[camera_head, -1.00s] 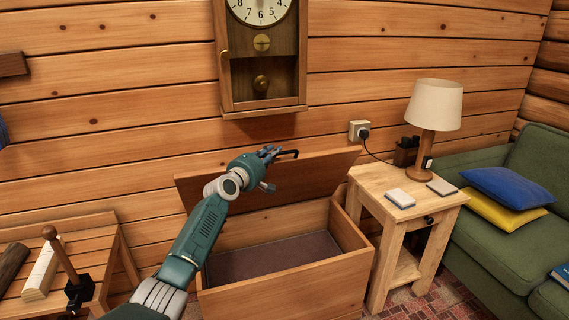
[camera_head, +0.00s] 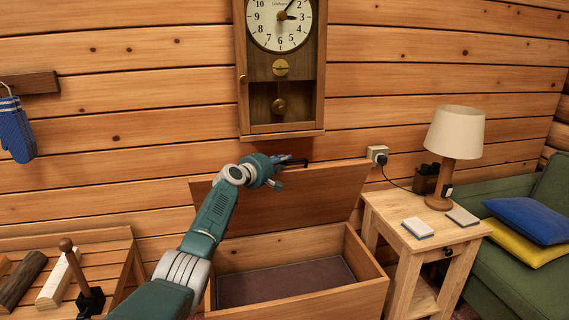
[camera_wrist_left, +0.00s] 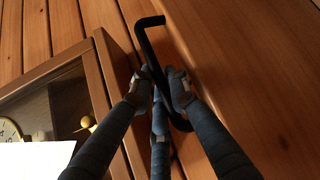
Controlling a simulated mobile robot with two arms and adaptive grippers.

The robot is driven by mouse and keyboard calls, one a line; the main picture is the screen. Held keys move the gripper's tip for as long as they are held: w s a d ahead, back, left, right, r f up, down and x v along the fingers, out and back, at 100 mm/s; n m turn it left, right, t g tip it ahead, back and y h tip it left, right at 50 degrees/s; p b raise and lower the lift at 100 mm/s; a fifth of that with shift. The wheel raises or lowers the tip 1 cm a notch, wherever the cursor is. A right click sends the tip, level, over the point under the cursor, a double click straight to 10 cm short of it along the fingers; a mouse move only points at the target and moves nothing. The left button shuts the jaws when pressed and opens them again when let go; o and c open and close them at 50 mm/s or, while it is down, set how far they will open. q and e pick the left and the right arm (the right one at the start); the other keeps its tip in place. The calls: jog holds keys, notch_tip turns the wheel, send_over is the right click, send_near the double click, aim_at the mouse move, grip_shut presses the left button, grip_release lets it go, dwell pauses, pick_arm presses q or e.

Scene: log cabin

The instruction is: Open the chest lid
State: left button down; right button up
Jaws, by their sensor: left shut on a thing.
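The wooden chest (camera_head: 310,299) stands against the log wall. Its lid (camera_head: 300,205) is swung up and leans back toward the wall, so the empty-looking inside with its dark floor shows. My left gripper (camera_head: 284,161) is at the lid's top edge, with its blue fingers on the black handle (camera_head: 298,163). In the left wrist view, the fingers of my left gripper (camera_wrist_left: 158,92) close around the bent black handle (camera_wrist_left: 152,42). My right gripper is in neither view.
A wall clock (camera_head: 282,85) hangs just above the lid. A side table (camera_head: 398,212) with a lamp (camera_head: 454,142) stands close at the chest's right, beside a green sofa (camera_head: 495,278). A low wooden bench (camera_head: 98,240) with logs is at the left.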

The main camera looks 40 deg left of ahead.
pick_arm(q)
jog(key=c, duration=1.7)
grip_release()
jog(key=shift+s+a+f, duration=0.1)
jog(key=shift+f, duration=0.25)
jog(key=shift+o, duration=0.3)
jog(key=shift+r, duration=0.1)
jog(key=shift+s, duration=0.25)
jog(key=s+d+r, duration=0.1)
jog(key=s, duration=1)
jog(key=shift+s+r, duration=0.15)
jog(key=shift+r, duration=0.25)
jog(key=shift+d, duration=0.1)
